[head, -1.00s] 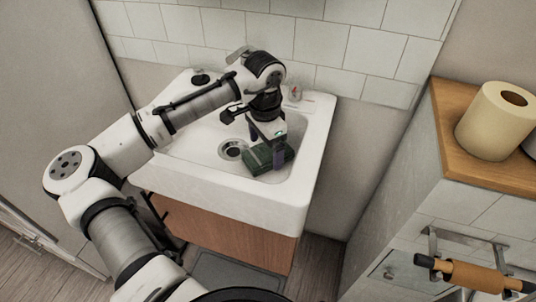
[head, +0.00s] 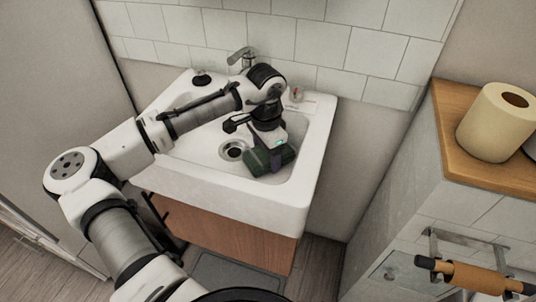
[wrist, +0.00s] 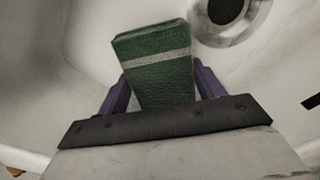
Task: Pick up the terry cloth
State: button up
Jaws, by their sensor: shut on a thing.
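The terry cloth (head: 259,161) is a dark green folded block in the sink basin, toward its front right. In the wrist view the green cloth (wrist: 155,65) shows a pale stripe across it and sits between the two purple fingers. My gripper (head: 268,158) points down into the basin and is shut on the cloth. In the wrist view my gripper's fingers (wrist: 160,88) press on the left and right sides of the cloth. Whether the cloth touches the basin floor I cannot tell.
The white sink (head: 220,185) surrounds the gripper, with its drain (head: 233,151) left of the cloth. The faucet (head: 243,57) rises at the back, near my arm. A paper roll (head: 495,122) stands on the wooden counter (head: 450,135) at right.

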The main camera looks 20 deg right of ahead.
jog(key=shift+r, duration=0.1)
notch_tip(320, 180, up, 20)
jog(key=shift+p, duration=0.35)
